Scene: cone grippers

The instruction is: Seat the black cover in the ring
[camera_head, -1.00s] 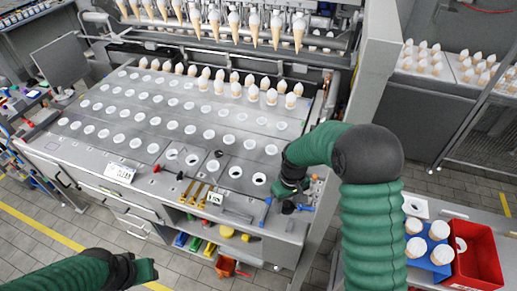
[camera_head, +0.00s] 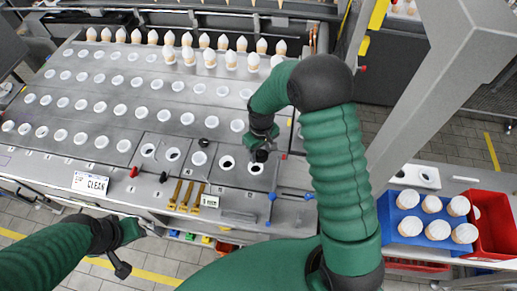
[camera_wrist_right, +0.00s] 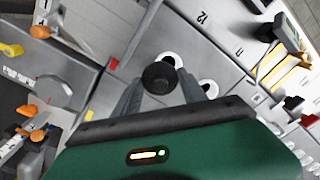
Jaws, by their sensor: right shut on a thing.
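The black cover (camera_wrist_right: 158,77) is a round dark disc between the fingertips of my right gripper (camera_wrist_right: 157,92). The head view shows the gripper (camera_head: 262,143) upright over the plate's front right, with the cover (camera_head: 262,156) at its tip. A white ring with a dark hole (camera_head: 255,169) lies just below the cover, and a second such ring (camera_head: 227,162) is to its left. In the wrist view the cover partly hides one ring (camera_wrist_right: 172,58); it appears above it, though contact is unclear. My left gripper (camera_head: 132,231) is off the machine's front edge; its jaws are unclear.
The metal plate (camera_head: 130,78) has rows of white rings and several cones at the back. Brass handles (camera_head: 187,194) and a label sign (camera_head: 90,183) are along the front. A blue tray (camera_head: 396,224) with white-topped cups and a red bin (camera_head: 494,228) are at the right.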

